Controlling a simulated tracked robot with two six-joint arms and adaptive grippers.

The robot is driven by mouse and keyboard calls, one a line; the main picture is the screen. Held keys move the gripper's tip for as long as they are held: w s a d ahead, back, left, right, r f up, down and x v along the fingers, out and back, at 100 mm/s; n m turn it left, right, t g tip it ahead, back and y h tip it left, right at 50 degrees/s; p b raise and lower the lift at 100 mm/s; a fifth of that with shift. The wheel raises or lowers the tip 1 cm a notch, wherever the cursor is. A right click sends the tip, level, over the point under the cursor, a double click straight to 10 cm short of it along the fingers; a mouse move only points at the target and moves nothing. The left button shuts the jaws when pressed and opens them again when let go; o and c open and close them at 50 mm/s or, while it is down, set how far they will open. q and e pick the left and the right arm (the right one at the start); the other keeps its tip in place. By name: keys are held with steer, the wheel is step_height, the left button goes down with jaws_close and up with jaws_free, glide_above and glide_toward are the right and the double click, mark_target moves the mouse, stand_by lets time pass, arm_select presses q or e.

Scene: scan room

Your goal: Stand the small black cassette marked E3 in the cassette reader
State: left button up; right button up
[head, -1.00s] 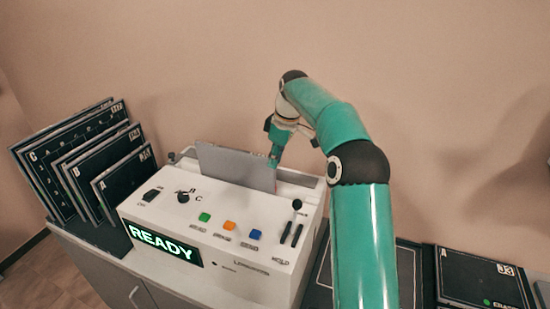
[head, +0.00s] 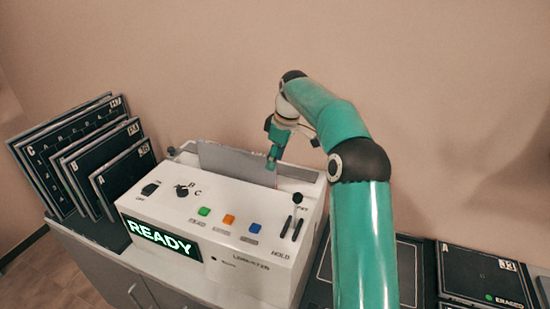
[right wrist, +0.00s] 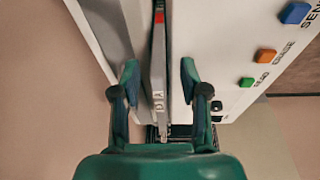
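A thin grey plate-like cassette (head: 236,163) stands upright in the long slot on top of the white cassette reader (head: 180,207). Its lower part is hidden in the slot. In the right wrist view the cassette (right wrist: 158,70) shows edge-on, with a small label too blurred to read surely. My right gripper (head: 273,158) is at the cassette's right end. In the right wrist view the gripper's fingers (right wrist: 159,82) are apart, one on each side of the cassette, with a gap on both sides. My left gripper is not in view.
Several black cassettes lean in a rack (head: 100,235) left of the reader. A black cassette marked J3 or similar (head: 480,275) lies at the right. The reader's screen (head: 160,240) reads READY. Its coloured buttons (head: 229,219) and knobs are in front of the slot.

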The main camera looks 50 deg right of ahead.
steer(key=shift+s+f, duration=0.1)
steer(key=shift+r, duration=0.4)
steer(key=v, duration=0.6)
steer(key=shift+r, duration=0.4)
steer(key=shift+s, duration=0.15)
steer(key=p+v, duration=0.3)
steer(key=w+p+v, duration=0.1)
steer(key=p+v, duration=0.1)
steer(key=p, duration=0.2)
steer(key=shift+a+r, duration=0.1)
steer(key=shift+r, duration=0.45)
steer(key=shift+w, duration=0.1)
